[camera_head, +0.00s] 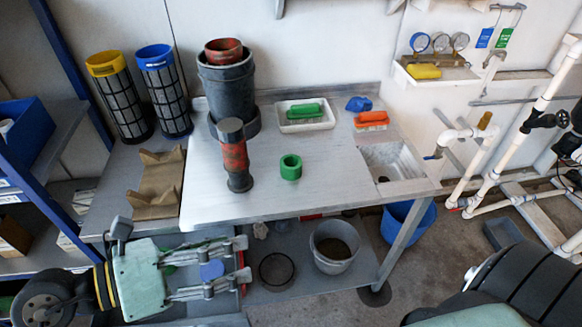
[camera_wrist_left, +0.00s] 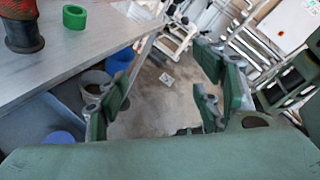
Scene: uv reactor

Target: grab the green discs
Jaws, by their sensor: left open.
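A green ring-shaped disc (camera_head: 290,167) with a hole in its top sits on the metal table (camera_head: 330,190), right of a red and dark cylinder. It also shows at the upper left of the left wrist view (camera_wrist_left: 75,17). I cannot tell whether it is one disc or several stacked. My left gripper (camera_head: 245,258) is open and empty, in front of the table's front edge at the lower left, apart from the disc. In the left wrist view its green-padded fingers (camera_wrist_left: 163,88) are spread with nothing between them. My right gripper does not show.
The red and dark cylinder (camera_head: 235,155) stands left of the disc, before a tall grey container (camera_head: 228,88). A white tray with a green brush (camera_head: 305,112), an orange brush (camera_head: 371,119) and a sink (camera_head: 392,162) are behind and right. The table's front middle is clear.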

